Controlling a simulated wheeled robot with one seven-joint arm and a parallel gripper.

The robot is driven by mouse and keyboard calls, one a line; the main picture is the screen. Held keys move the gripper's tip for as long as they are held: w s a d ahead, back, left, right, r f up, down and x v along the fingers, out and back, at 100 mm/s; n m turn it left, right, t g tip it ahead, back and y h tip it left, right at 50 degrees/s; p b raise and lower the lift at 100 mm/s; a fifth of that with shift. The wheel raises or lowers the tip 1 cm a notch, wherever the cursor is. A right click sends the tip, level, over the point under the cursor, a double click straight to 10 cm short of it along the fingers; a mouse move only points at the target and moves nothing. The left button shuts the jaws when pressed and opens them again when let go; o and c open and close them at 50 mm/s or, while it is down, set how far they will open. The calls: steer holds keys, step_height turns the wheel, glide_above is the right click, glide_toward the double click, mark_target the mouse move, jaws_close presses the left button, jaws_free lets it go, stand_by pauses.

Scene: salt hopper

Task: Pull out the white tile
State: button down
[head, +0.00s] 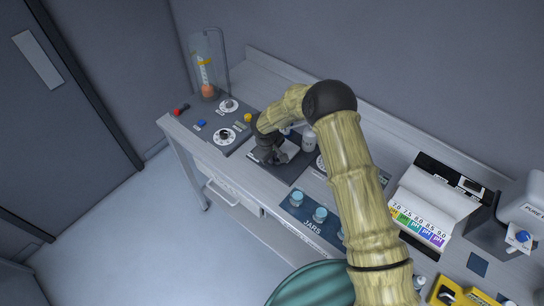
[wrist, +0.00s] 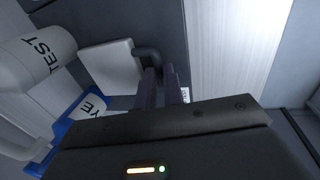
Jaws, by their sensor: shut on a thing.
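The white tile (wrist: 110,68) shows in the wrist view as a pale square plate with a dark bent handle (wrist: 149,54) at its right edge. My gripper (wrist: 166,88) has its fingers close together at that handle and is shut on it; the exact contact is partly hidden between the fingers. In the head view my gripper (head: 270,155) is low over the bench, and a pale edge of the tile (head: 291,148) shows just right of it. Most of the tile is hidden there by my gripper and arm.
The JARS mat (head: 313,228) holds several jars.

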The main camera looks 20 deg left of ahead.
steer(key=s+a+b, duration=0.1)
steer(key=s, duration=0.1)
steer(key=s+b, duration=0.1)
steer(key=s, duration=0.1)
steer(key=s+a+b, duration=0.1)
steer(key=s, duration=0.1)
steer(key=shift+s+a+f+b, duration=0.15)
steer(key=shift+a+b, duration=0.2)
steer(key=shift+s+a, duration=0.15)
steer(key=shift+s, duration=0.35)
steer(key=c, duration=1.5)
jaws_free()
steer(key=shift+r, duration=0.2)
steer(key=s+a+r+b, duration=0.1)
steer(key=s+r+b, duration=0.2)
steer(key=r, duration=1.4)
steer(key=shift+a+b, duration=0.15)
steer(key=shift+b, duration=0.4)
